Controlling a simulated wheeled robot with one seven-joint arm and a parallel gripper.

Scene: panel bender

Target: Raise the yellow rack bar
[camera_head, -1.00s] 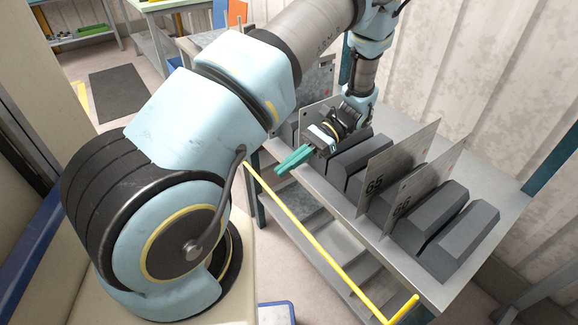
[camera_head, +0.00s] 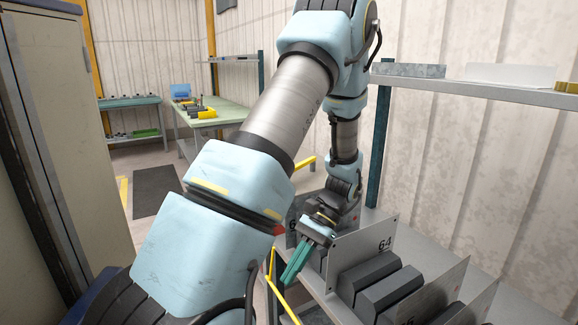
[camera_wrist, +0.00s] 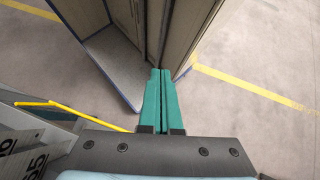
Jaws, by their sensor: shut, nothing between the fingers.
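The yellow rack bar (camera_head: 271,263) runs along the front of the rack. In the head view its near part leaves the bottom edge. It also shows in the wrist view (camera_wrist: 85,118), left of the fingers, with its bent end at the far left. My gripper (camera_head: 291,276) has teal fingers pressed together with nothing between them. It is just right of the bar in the head view, in front of the panel marked 64 (camera_head: 365,240). The fingers show in the wrist view (camera_wrist: 161,76), apart from the bar.
Dark grey blocks (camera_head: 385,292) and upright numbered plates stand on the rack. A shelf (camera_head: 480,90) runs along the right wall. A tall cabinet (camera_head: 55,130) stands at the left. A green-topped table (camera_head: 222,112) is farther back, with open floor before it.

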